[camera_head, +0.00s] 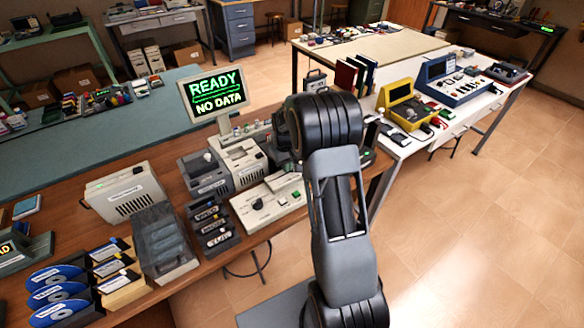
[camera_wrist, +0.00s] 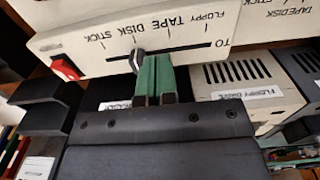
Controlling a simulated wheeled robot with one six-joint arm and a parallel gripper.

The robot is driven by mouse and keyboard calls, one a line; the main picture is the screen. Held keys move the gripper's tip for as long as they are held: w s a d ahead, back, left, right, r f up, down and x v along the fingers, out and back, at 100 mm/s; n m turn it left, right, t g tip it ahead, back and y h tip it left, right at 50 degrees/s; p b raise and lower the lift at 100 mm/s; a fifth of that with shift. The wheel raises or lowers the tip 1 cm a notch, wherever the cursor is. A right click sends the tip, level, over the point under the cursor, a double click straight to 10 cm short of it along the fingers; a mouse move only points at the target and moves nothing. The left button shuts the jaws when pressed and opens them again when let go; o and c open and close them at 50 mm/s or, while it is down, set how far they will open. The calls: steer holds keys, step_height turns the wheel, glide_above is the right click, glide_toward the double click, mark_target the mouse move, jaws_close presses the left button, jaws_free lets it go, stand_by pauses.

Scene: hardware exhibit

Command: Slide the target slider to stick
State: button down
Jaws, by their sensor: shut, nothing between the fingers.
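In the wrist view, a cream control panel (camera_wrist: 100,25) appears upside down, with the labels FLOPPY, TAPE, DISK, STICK and TO. A slider knob (camera_wrist: 137,62), dark with a pale edge, stands in its slot below the DISK mark. The STICK mark lies to its left. My gripper (camera_wrist: 155,62) has green fingers that are shut and empty. Their tips are just right of the knob, close beside it; I cannot tell whether they touch. In the head view my gripper is hidden behind my arm.
A red switch (camera_wrist: 65,67) is at the panel's left end. A vented floppy drive (camera_wrist: 250,85) stands to the right. In the head view, a monitor (camera_head: 215,93) reads READY, NO DATA, above a crowded wooden bench. Open floor (camera_head: 490,220) lies to the right.

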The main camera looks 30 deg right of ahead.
steer(key=shift+f+b, duration=0.45)
steer(key=shift+f, duration=0.3)
steer(key=shift+w+d, duration=0.15)
steer(key=shift+d, duration=0.75)
steer(key=shift+w+d, duration=0.1)
steer(key=shift+d, duration=0.75)
steer(key=shift+a, duration=0.3)
stand_by(0.6)
steer(key=shift+r+p, duration=2.4)
steer(key=shift+r, duration=1.15)
